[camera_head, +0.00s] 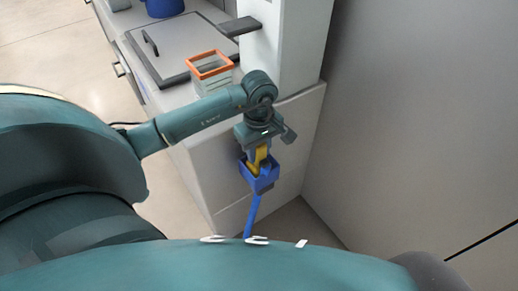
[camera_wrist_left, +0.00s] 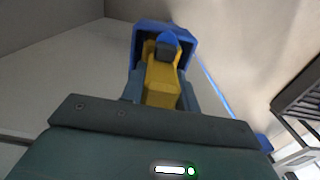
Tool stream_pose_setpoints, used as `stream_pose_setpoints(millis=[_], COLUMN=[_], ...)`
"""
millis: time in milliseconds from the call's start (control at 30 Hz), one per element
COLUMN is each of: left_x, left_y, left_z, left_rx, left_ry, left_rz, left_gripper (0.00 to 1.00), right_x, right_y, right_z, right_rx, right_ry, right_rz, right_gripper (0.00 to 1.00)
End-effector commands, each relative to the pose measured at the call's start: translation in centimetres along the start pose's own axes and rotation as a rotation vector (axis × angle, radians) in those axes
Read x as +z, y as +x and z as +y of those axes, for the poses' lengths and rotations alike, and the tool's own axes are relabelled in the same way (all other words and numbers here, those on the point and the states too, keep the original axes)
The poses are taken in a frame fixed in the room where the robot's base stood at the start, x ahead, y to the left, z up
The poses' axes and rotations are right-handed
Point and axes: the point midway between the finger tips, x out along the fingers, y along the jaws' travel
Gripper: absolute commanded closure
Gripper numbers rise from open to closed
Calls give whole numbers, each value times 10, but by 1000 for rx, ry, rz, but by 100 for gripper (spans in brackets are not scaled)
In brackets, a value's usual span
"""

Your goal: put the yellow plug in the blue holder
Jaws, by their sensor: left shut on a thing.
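The yellow plug (camera_head: 261,155) is between the fingers of my left gripper (camera_head: 257,152), which is shut on it. It also shows in the left wrist view (camera_wrist_left: 161,85), with a dark, blue-topped block at its far end. The blue holder (camera_head: 264,182) is an open cup on a blue pole, just below my left gripper. In the left wrist view the holder (camera_wrist_left: 187,42) surrounds the far end of the plug. The plug's lower end appears within the holder's rim; how deep it sits is hidden. My right gripper is not in view.
A counter (camera_head: 168,42) with a dark-edged panel and handle lies behind my left arm. An orange-rimmed basket (camera_head: 209,65) stands on it, with a blue pot (camera_head: 164,7) farther back. A pale wall (camera_head: 420,110) closes off the right side.

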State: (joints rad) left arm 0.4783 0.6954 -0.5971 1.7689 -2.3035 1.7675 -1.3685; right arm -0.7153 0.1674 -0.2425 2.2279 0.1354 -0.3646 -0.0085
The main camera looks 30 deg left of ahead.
Motion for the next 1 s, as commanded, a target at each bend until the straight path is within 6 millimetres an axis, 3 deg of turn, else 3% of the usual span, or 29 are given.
stream_pose_setpoints(millis=[300,333,567,833,1000], left_x=[0,0,0,0,-1], left_y=[3,2,2,0,-17], left_z=[1,1,0,0,2], left_rx=[4,2,2,2,6], left_ry=[1,1,1,1,2], left_rz=[2,1,1,0,3], left_gripper=[100,67,48,48,48], right_x=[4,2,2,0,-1], right_y=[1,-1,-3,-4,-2], right_z=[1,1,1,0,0], right_rx=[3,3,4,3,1], right_ry=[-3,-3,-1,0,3], right_rz=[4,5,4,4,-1], right_gripper=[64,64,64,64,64])
